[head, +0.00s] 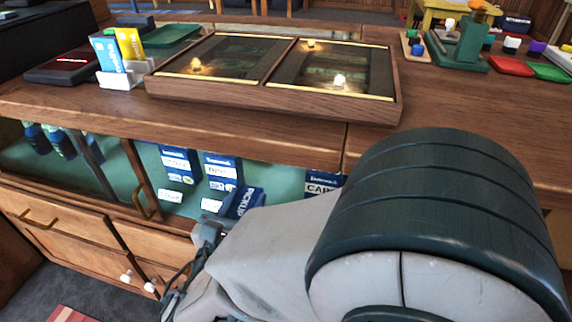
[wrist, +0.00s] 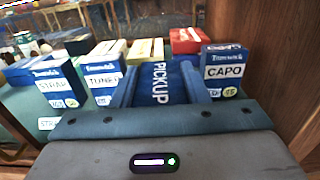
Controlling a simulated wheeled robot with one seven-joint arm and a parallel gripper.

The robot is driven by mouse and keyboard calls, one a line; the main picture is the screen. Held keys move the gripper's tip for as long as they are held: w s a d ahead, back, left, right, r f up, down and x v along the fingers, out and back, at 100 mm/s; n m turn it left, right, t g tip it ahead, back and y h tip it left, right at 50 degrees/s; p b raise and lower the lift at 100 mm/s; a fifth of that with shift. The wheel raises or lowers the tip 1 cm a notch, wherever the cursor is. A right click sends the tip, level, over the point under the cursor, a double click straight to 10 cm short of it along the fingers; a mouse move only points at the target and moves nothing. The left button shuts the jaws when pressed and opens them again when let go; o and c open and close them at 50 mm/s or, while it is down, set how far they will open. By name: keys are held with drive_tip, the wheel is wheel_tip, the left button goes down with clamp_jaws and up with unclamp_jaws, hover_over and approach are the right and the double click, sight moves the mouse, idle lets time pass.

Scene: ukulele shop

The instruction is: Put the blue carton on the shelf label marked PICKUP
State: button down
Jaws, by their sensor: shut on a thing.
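The blue carton (wrist: 172,86) with PICKUP in white letters sits between the two fingers of my gripper (wrist: 160,78) in the wrist view. The fingers are shut on its sides. In the head view the blue carton (head: 246,203) is tilted in front of the shelf opening, and my arm hides most of my gripper. Small white shelf labels (head: 171,197) show on the green shelf (wrist: 22,101); one reads STRAP in the wrist view (wrist: 49,123). I cannot make out a label marked PICKUP; it may be hidden behind my gripper.
Blue-and-white cartons marked STRAP (wrist: 52,84), TUNER (wrist: 104,76) and CAPO (wrist: 224,71) stand on the shelf around the held carton. Yellow (wrist: 146,50) and red (wrist: 186,40) boxes stand behind. A wooden side wall (wrist: 285,80) is close on the right. The wooden counter (head: 230,122) overhangs the shelf.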

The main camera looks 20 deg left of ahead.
drive_tip(key=w+a+f+b, duration=0.1)
drive_tip(key=w+b, duration=0.1)
drive_tip(key=w, duration=0.6)
drive_tip(key=w+f+b, duration=0.2)
drive_tip(key=w, duration=0.6)
drive_tip(key=shift+w+a+f+b, duration=0.25)
drive_tip(key=shift+w+a+b, duration=0.05)
drive_tip(key=shift+w+a, duration=0.1)
drive_tip(key=shift+f, duration=0.1)
drive_tip(key=shift+f, duration=0.15)
drive_tip(key=c, duration=0.8)
unclamp_jaws()
drive_tip(key=shift+c, duration=0.2)
